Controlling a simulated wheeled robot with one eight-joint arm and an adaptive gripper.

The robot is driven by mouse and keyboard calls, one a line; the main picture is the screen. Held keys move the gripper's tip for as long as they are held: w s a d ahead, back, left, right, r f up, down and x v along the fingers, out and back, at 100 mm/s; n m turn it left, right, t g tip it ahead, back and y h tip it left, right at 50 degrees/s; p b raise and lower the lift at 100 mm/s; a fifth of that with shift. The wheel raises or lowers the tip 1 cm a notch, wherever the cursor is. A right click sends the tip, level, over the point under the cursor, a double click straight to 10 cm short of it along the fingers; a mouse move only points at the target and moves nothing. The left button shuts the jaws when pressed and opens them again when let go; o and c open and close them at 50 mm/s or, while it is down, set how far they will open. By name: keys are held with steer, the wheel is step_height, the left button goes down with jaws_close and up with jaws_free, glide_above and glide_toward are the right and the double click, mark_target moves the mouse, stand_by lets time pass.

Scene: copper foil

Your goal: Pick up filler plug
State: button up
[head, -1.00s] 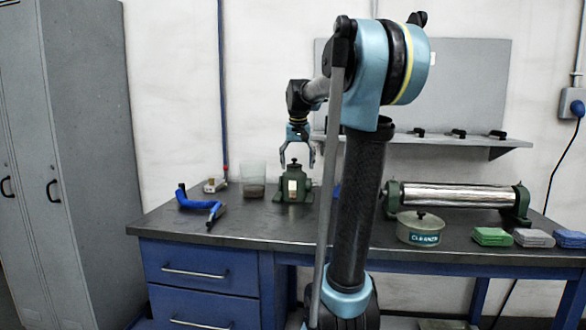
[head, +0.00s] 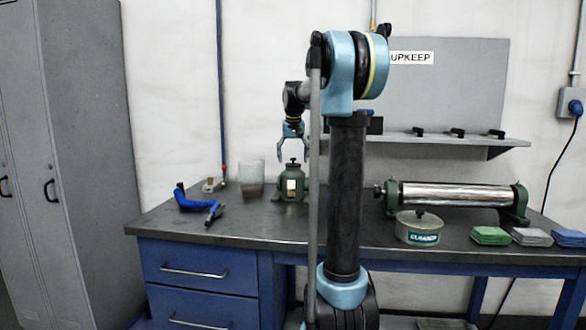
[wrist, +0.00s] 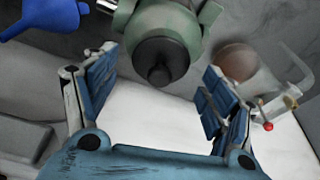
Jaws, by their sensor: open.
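A dark filler plug (head: 292,161) with a small knob sits upright on top of a green housing (head: 286,190) on the bench. In the wrist view the plug (wrist: 161,62) shows from above, on the green housing (wrist: 190,22) at the top of the picture. My gripper (head: 292,153) is open and empty, pointing down above the housing. In the wrist view its blue-padded fingers stand apart, one on each side of the plug in the picture. I cannot tell the exact height gap. No contact shows.
A clear beaker (head: 252,175) with brown contents stands just left of the housing. A metal roller (head: 455,196), a cleaner tin (head: 419,231) and coloured pads (head: 490,236) occupy the right of the bench (head: 290,228).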

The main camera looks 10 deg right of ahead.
steer(key=shift+w+f, duration=0.3)
steer(key=shift+f, duration=0.3)
steer(key=c, duration=1.1)
steer(key=shift+r, duration=0.15)
